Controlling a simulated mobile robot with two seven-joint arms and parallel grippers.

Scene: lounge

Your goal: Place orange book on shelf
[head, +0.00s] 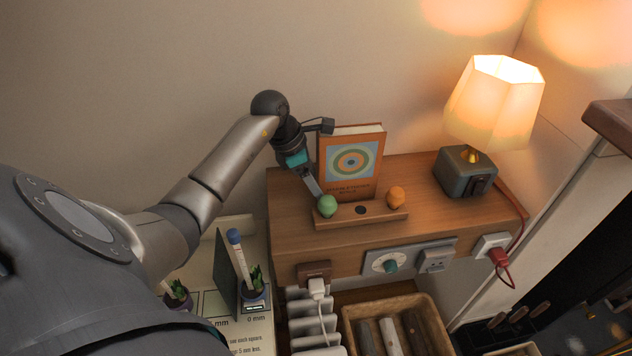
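The orange book (367,181) stands upright on the wooden shelf (445,220), its cover with coloured rings facing me. Its lower edge is behind a small wooden ledge (378,216). My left gripper (314,186) is at the book's left edge, pointing down, with a grey finger beside the cover's lower left. I cannot tell whether it touches or grips the book, since the fingers overlap in this view. My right gripper is not in view.
A lit lamp (491,105) stands at the shelf's right. Sockets, a dial (391,265) and a red plug (497,254) line the front. Below are a wooden tray (435,312) and white cable. Potted plants (253,285) are at lower left. The shelf between book and lamp is clear.

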